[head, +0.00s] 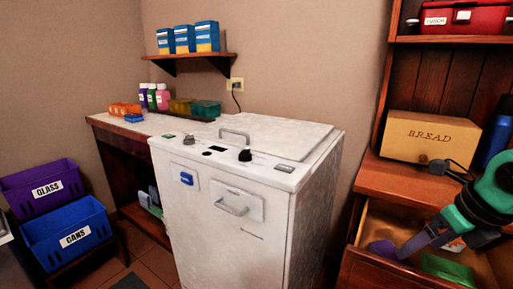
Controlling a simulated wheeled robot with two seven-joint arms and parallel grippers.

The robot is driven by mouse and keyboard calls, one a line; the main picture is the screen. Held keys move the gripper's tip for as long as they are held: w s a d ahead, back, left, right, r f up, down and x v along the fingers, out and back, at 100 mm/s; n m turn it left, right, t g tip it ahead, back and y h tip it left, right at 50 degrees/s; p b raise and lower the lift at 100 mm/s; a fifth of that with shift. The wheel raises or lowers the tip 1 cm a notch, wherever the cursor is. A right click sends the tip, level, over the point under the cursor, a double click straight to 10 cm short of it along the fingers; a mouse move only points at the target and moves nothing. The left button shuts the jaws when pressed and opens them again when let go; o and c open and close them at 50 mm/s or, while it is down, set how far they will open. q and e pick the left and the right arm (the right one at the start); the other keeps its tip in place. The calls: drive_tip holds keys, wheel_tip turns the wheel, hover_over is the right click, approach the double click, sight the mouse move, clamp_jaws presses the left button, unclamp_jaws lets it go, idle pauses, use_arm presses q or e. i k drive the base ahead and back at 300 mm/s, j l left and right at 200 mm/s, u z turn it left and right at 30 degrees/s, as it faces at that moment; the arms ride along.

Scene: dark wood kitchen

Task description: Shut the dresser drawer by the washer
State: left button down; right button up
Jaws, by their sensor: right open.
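The dresser drawer (381,272) at the lower right is pulled open below the wooden top, beside the white washer (245,195). My right gripper (432,204) comes in from the right, in front of the dresser and over the open drawer. Its jaws are open and nothing shows between them. Whether it touches the drawer or the items is hard to tell. The drawer front's lower part is cut off by the frame. My left gripper is not in view.
A bread box (432,136) and a blue bottle (497,132) stand on the dresser top; a red case (466,17) sits on the shelf above. The washer stands close to the dresser's left side. Purple (38,188) and blue bins (67,230) stand far left.

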sight(491, 264)
drive_tip(key=k+j, duration=0.65)
drive_tip(key=j, duration=0.2)
